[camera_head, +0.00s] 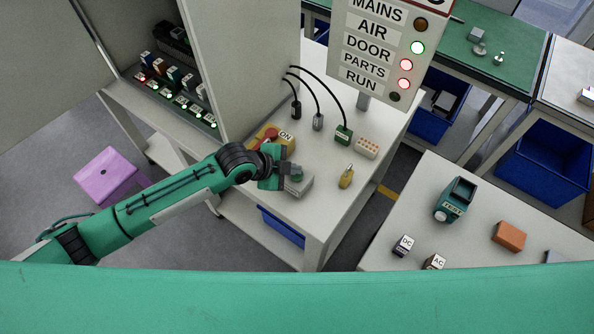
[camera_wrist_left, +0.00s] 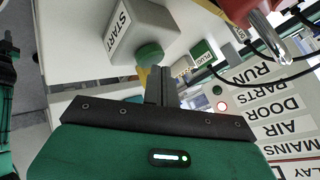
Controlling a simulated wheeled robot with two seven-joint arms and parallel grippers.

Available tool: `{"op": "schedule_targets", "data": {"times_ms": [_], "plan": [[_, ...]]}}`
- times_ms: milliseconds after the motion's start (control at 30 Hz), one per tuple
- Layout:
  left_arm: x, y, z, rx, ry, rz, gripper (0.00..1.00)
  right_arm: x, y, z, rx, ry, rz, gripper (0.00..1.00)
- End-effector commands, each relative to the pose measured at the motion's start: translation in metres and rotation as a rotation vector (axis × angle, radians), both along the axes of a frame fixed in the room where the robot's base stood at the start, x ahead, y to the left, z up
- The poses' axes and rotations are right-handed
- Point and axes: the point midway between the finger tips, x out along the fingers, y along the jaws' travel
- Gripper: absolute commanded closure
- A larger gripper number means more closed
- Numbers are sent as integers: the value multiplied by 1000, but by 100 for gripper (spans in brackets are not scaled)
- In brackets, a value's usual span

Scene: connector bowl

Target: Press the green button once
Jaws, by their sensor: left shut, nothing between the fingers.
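The green button (camera_head: 296,173) sits on top of a small grey box (camera_head: 299,188) on the white bench. In the left wrist view the green button (camera_wrist_left: 150,54) stands out from the box, which is labelled START (camera_wrist_left: 140,25). My left gripper (camera_head: 284,175) is shut and empty, right beside the button in the head view and partly covering the box. In the left wrist view its closed fingertips (camera_wrist_left: 160,72) overlap the button's lower edge; I cannot tell whether they touch it. My right gripper is not in view.
A yellow ON box with a red knob (camera_head: 270,134) stands just behind my left gripper. A yellow object (camera_head: 346,177), a green plug (camera_head: 343,134) and black cables are to the right. The sign panel (camera_head: 375,50) shows AIR green, DOOR and PARTS red, MAINS and RUN dark.

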Motion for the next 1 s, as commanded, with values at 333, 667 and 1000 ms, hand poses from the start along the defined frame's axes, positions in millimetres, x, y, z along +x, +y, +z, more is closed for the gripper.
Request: {"op": "schedule_targets", "data": {"times_ms": [333,667,1000], "plan": [[0,0,10,0,-1,1,100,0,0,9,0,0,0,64],[0,0,23,-1,-1,0,100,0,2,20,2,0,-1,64],[0,0,57,-1,-1,0,100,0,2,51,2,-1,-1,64]]}}
